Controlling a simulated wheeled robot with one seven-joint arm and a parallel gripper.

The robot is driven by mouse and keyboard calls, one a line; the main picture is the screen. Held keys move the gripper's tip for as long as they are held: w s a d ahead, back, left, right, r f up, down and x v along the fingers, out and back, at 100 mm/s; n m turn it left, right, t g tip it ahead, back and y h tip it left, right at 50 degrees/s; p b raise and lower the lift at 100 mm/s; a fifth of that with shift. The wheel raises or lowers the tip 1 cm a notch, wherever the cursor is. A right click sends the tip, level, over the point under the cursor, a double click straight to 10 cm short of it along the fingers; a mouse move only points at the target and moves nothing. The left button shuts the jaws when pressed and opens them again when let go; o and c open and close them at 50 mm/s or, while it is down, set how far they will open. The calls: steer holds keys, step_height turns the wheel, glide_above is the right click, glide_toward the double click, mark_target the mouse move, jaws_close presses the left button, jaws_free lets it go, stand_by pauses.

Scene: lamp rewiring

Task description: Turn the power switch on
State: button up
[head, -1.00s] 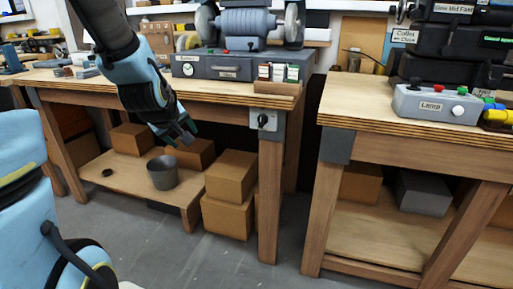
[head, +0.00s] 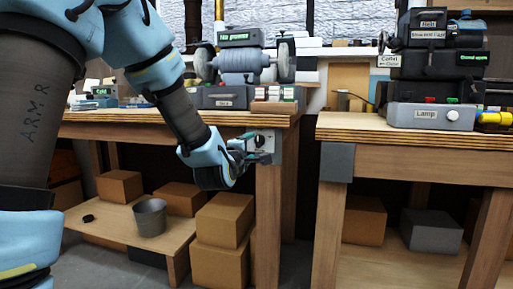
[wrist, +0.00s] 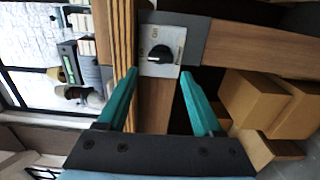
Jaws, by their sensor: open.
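The power switch is a black rotary knob on a light plate, fixed to the grey corner bracket of the left workbench. In the wrist view the knob (wrist: 159,54) is straight ahead, between and beyond my two teal fingertips. The plate has lettering too small to read with certainty. My gripper (wrist: 157,80) is open and empty, with a gap between its fingers and the knob. In the head view my gripper (head: 256,150) is at the bench's front right corner, and it partly hides the switch plate (head: 267,138).
The left workbench (head: 150,122) carries a bench grinder (head: 240,62). Cardboard boxes (head: 222,222) and a grey bucket (head: 150,217) sit below. A second workbench (head: 415,128) with a grey lamp box (head: 430,116) stands right, across a gap.

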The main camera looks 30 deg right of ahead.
mark_target(258, 142)
steer(key=x, duration=0.8)
jaws_close()
steer(key=shift+b, duration=0.3)
